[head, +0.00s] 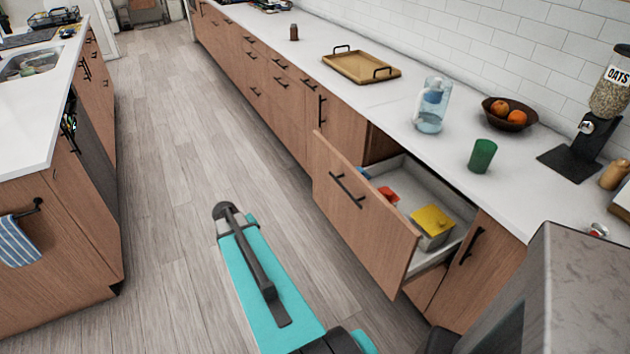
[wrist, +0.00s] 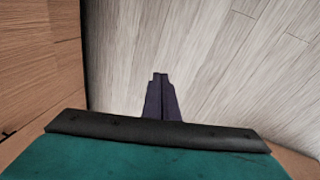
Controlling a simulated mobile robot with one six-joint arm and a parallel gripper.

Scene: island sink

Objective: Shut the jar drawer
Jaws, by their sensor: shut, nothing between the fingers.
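The jar drawer (head: 362,222) stands pulled well out from the wooden counter in the head view. Its front has a dark bar handle (head: 347,191). Inside are a container with a yellow lid (head: 433,222), a red item (head: 388,195) and a bluish item partly hidden by the drawer front. My gripper (wrist: 161,78) shows in the wrist view with its dark fingers together and empty, over the wood floor. My teal arm is left of the drawer in the head view, apart from it in the picture. I cannot make out the fingers there.
The island (head: 40,115) with a striped towel (head: 18,240) stands at the left. Bare floor (head: 190,150) lies between it and the counter. On the counter are a tray (head: 361,66), a pitcher (head: 430,108), a green cup (head: 482,155) and a fruit bowl (head: 509,117).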

